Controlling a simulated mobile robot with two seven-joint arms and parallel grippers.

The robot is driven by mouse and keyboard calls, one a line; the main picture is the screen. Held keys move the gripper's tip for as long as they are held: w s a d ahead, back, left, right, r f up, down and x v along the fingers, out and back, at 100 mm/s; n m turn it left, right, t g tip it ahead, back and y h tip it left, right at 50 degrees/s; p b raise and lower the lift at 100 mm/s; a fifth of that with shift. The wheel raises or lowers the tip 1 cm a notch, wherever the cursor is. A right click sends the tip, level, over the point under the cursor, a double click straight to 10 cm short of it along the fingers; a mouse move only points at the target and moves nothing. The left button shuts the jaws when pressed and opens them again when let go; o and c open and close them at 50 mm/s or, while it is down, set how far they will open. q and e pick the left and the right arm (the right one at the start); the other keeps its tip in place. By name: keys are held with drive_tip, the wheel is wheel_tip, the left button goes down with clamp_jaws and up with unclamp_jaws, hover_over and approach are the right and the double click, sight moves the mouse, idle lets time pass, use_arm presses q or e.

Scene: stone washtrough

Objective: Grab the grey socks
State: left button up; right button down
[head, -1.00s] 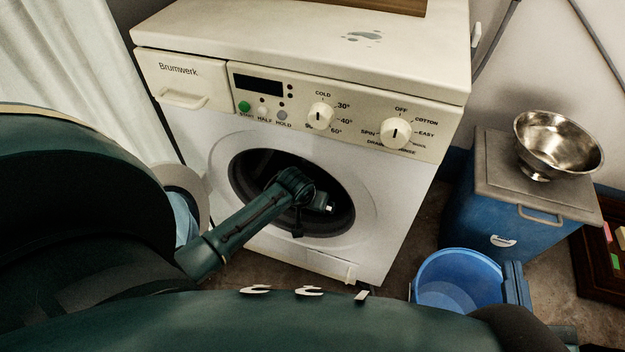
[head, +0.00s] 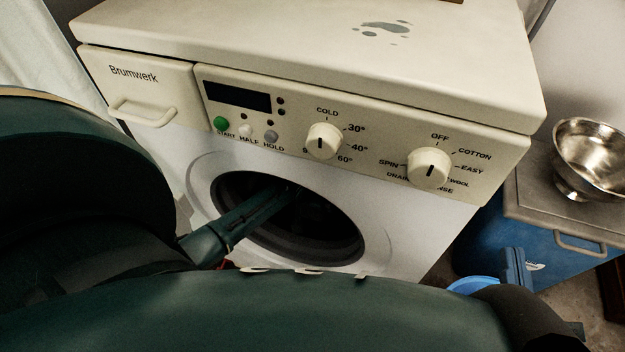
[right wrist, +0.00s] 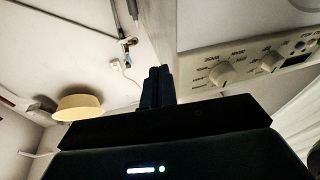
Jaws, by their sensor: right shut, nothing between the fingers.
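No grey socks show in either view. The washing machine (head: 400,225) stands in front of me with its round drum opening (head: 345,245) uncovered. My left arm (head: 235,227) reaches into the dark drum, and its gripper cannot be made out in there. My right gripper (head: 514,267) is low at the right in the head view, outside the machine, near the blue bucket. In the right wrist view its two dark fingers (right wrist: 158,73) are together with nothing between them.
A blue bucket (head: 474,286) is on the floor at right. A blue bin (head: 485,245) with a grey lid holds a metal bowl (head: 592,160). The open door (head: 182,200) is partly behind my left arm. A cream lamp (right wrist: 78,107) shows in the right wrist view.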

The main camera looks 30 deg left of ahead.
use_arm(q)
drive_tip(key=b+x, duration=0.2)
drive_tip(key=x, duration=0.2)
drive_tip(key=b+x, duration=0.3)
drive_tip(key=x, duration=0.1)
drive_tip(key=shift+w+f, duration=0.15)
drive_tip(key=shift+f, duration=0.1)
drive_tip(key=shift+w+f, duration=0.1)
drive_tip(key=shift+f, duration=0.05)
drive_tip(key=c, duration=1.1)
use_arm(e)
drive_tip(key=shift+w+a+r+n+t+y, duration=0.1)
drive_tip(key=shift+w+r+n+t+y, duration=0.2)
drive_tip(key=shift+r+n+t+y, duration=0.4)
drive_tip(key=shift+w+r+n+t+y, duration=0.25)
drive_tip(key=shift+r+n+y, duration=0.25)
drive_tip(key=shift+r+y, duration=0.5)
